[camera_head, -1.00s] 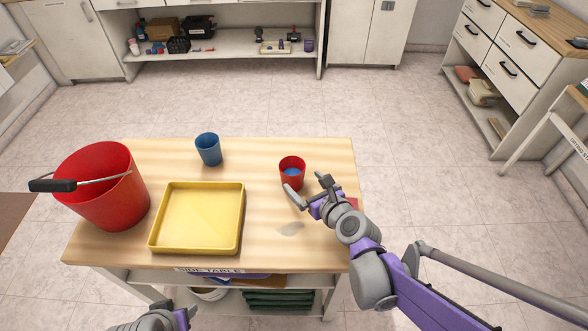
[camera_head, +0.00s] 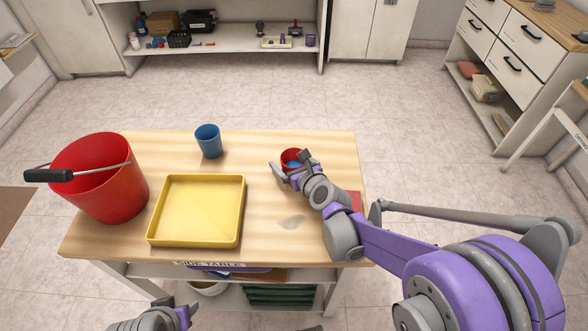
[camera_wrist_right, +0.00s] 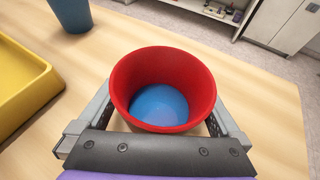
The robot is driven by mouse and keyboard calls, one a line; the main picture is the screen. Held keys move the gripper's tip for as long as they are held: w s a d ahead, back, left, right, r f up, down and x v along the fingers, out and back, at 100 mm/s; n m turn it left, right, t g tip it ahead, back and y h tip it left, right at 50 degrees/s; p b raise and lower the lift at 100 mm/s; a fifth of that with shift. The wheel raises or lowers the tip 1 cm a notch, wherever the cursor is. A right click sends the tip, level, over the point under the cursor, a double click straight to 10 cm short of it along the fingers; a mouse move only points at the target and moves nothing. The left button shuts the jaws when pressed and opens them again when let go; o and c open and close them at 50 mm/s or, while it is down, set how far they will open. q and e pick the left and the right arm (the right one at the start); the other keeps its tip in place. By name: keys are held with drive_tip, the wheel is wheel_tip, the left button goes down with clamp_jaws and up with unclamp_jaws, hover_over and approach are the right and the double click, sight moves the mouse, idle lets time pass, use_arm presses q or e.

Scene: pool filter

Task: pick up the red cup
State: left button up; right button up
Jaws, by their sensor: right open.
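The red cup (camera_head: 291,155) stands upright on the wooden side table near its far right part, with something blue inside. My right gripper (camera_head: 290,168) is open, with one finger on each side of the cup and partly covering it in the head view. In the right wrist view the red cup (camera_wrist_right: 163,85) sits between the two fingers (camera_wrist_right: 160,118), and its blue content (camera_wrist_right: 160,104) shows at the bottom. I cannot tell whether the fingers touch the cup. My left gripper (camera_head: 165,318) shows only partly at the bottom edge, away from the table top.
A yellow tray (camera_head: 241,220) lies mid-table, with a blue cup (camera_head: 208,142) behind it. A red bucket (camera_head: 100,185) with a black-gripped handle stands at the left. A greyish patch (camera_head: 291,222) marks the table in front of the cup. A red item (camera_head: 356,200) lies at the right edge.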

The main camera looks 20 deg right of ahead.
sight(290, 159)
drive_tip(key=shift+c, duration=0.2)
drive_tip(key=c, duration=1.3)
wheel_tip(290, 159, up, 10)
drive_tip(key=shift+r+p, duration=0.1)
drive_tip(key=shift+p, duration=1.05)
